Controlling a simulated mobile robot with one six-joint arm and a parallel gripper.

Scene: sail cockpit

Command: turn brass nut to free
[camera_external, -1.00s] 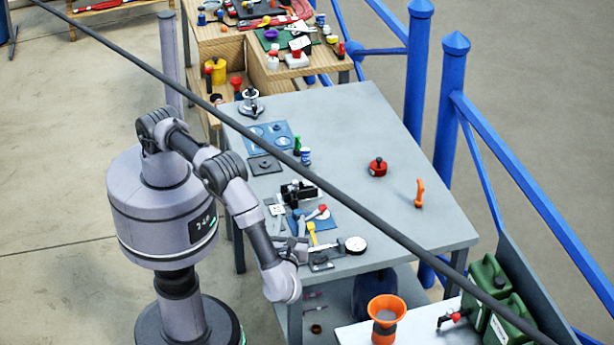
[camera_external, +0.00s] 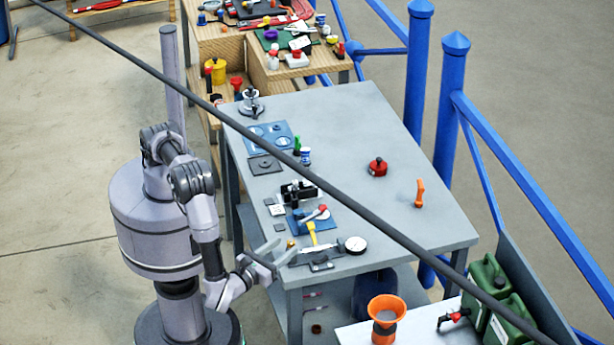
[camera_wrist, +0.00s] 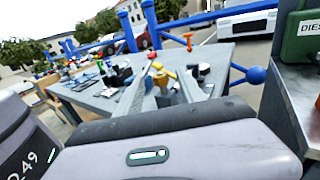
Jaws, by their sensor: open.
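My gripper (camera_external: 284,248) is open at the near left corner of the grey workbench, its two fingers apart and pointing toward the bench. In the wrist view the open fingers (camera_wrist: 164,72) reach forward with bench items beyond them. A small brass-coloured piece (camera_external: 291,243) shows close by the fingertips; it is too small to tell surely as the brass nut. A flat metal bracket or plate (camera_external: 315,256) lies just right of the fingers. Nothing is held between the fingers.
The grey bench (camera_external: 365,150) has a yellow-handled tool (camera_external: 312,230), a round white dial (camera_external: 355,244), a black clamp-like block (camera_external: 299,191) and a red knob (camera_external: 377,167). Its right half is mostly clear. An orange funnel (camera_external: 386,312) stands at the front. A dark line crosses the outside view.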

